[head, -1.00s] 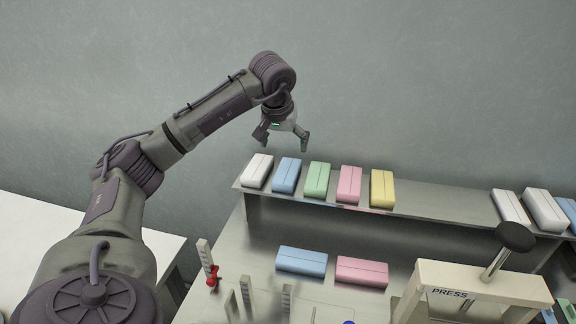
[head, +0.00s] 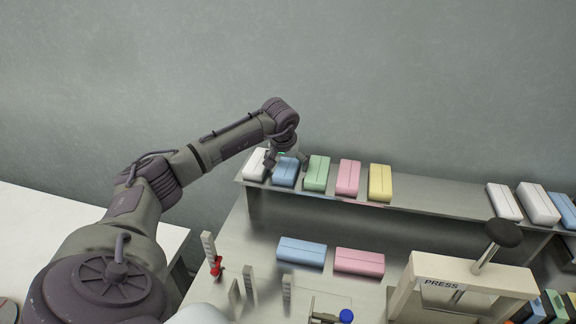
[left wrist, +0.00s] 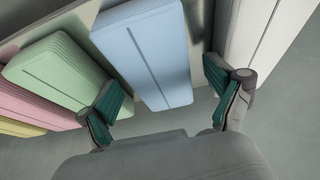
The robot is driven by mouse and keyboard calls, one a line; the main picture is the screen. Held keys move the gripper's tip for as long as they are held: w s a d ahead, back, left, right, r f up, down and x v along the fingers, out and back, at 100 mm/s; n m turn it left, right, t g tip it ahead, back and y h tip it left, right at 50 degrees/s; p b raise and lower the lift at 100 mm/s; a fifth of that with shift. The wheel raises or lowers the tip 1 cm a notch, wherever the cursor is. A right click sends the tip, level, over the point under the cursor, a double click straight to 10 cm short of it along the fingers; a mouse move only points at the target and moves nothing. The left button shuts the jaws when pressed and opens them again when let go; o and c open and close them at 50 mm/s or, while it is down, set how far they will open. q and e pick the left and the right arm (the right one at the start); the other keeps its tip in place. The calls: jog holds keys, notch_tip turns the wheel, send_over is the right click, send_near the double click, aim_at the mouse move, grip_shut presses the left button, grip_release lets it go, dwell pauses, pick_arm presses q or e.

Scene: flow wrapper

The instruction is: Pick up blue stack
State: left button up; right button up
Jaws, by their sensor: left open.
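A blue stack (head: 286,173) stands on the raised shelf at the back, between a white stack (head: 256,164) and a green stack (head: 317,174). My left gripper (head: 287,161) is over the far end of this blue stack. In the left wrist view the gripper (left wrist: 168,106) is open, with one finger on each side of the blue stack (left wrist: 148,52); whether they touch it I cannot tell. A second blue stack (head: 301,252) lies on the lower table beside a pink stack (head: 360,262). My right gripper is not in view.
Pink (head: 348,178) and yellow (head: 380,183) stacks stand further right on the shelf (head: 440,197), with more stacks at its right end. A press (head: 462,284) stands at the lower right. Upright posts (head: 209,248) and a red part (head: 217,266) are at the front left.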

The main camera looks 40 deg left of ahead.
aim_at(293, 161)
pick_arm(q)
jog(key=c, duration=1)
jog(key=shift+r+b, duration=0.3)
jog(key=shift+r, duration=0.2)
jog(key=r, duration=0.2)
jog(key=d+r+b, duration=0.1)
jog(key=shift+w+d+r, duration=0.1)
jog(key=shift+w+r, duration=0.05)
jog(key=shift+r, duration=0.2)
jog(key=shift+w+d+r+b, duration=0.2)
jog(key=shift+d+r+b, duration=0.15)
jog(key=shift+d+r, duration=1.05)
jog(key=shift+w+d+r+b, duration=0.3)
jog(key=shift+d+r, duration=0.4)
jog(key=shift+d, duration=1.35)
jog(key=shift+w+d+r+b, duration=0.15)
jog(key=shift+d+r+b, duration=0.25)
jog(key=shift+d+r, duration=1)
